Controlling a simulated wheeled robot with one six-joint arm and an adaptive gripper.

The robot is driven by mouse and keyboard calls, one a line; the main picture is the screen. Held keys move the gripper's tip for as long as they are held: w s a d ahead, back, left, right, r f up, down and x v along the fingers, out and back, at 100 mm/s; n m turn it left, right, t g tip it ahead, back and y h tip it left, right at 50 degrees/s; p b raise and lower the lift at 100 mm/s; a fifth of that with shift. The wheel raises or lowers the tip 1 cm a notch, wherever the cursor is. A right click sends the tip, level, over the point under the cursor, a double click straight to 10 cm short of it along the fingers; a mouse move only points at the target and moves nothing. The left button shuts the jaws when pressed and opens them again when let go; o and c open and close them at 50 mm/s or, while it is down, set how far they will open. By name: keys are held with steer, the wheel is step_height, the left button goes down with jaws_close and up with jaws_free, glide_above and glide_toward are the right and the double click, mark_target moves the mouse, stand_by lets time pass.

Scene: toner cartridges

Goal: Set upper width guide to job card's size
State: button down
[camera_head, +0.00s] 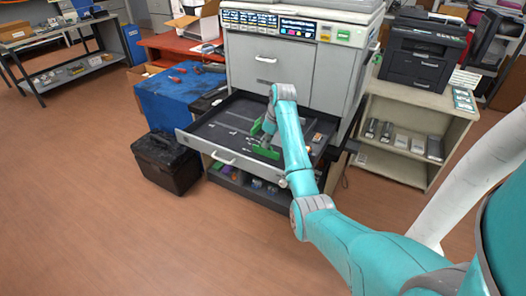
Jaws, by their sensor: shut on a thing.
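The open paper drawer (222,133) of a large grey printer holds green width guides. The upper green guide (257,127) stands in the middle of the tray, partly behind my arm. A lower green guide (265,152) lies nearer the drawer front. My gripper (268,126) reaches down into the drawer at the upper guide and is shut on it. My teal forearm hides much of the gripper and the right part of the tray. Small cards and labels (343,36) line the printer's top front; their print is too small to read, so I cannot tell which is the job card.
A black case (167,161) stands on the floor left of the drawer. A blue-covered table (180,97) is behind it. A cream shelf (437,117) with a black printer (422,52) is at right. The floor in front is clear.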

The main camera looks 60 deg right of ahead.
steer(key=shift+w+d, duration=0.15)
steer(key=shift+d, duration=1.35)
steer(key=shift+w+d, duration=0.15)
steer(key=shift+d, duration=1.35)
steer(key=c, duration=1.4)
jaws_free()
steer(key=w+v, duration=0.1)
steer(key=v, duration=0.6)
steer(key=shift+w+r, duration=0.15)
steer(key=shift+w, duration=0.15)
